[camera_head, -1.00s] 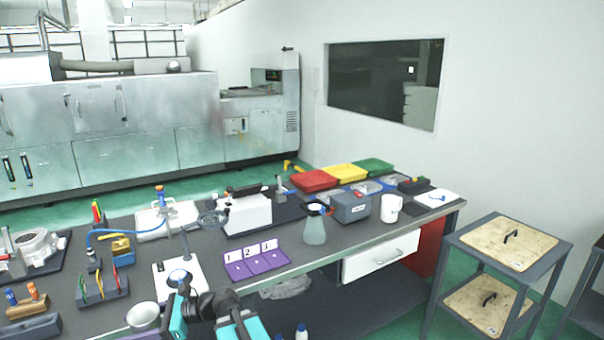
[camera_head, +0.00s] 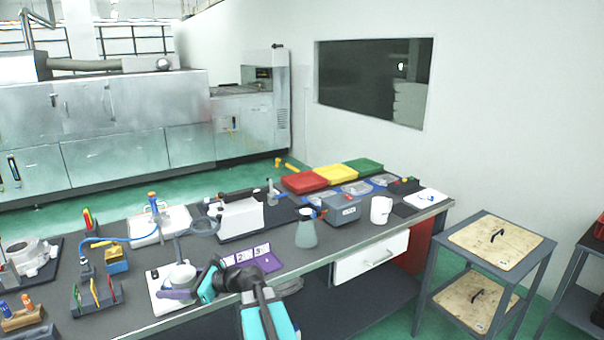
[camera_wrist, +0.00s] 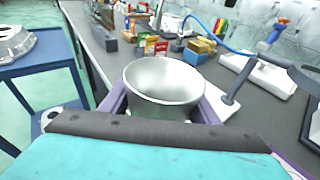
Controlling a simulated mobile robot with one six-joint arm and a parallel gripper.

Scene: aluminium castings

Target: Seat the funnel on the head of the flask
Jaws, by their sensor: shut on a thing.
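The pale metallic funnel (camera_head: 182,276) is between the purple fingers of my gripper (camera_head: 177,293), at the front left of the bench. It also shows in the wrist view (camera_wrist: 163,85), wide mouth up and roughly upright; its lower end is hidden. My gripper is shut on it.
A purple numbered holder (camera_head: 262,263) lies between my gripper and the flask. A white-based stand (camera_head: 160,302) is beside the funnel. A grey box (camera_head: 342,209) and a white mug (camera_head: 381,210) stand right of the flask. A white device (camera_head: 240,218) is behind.

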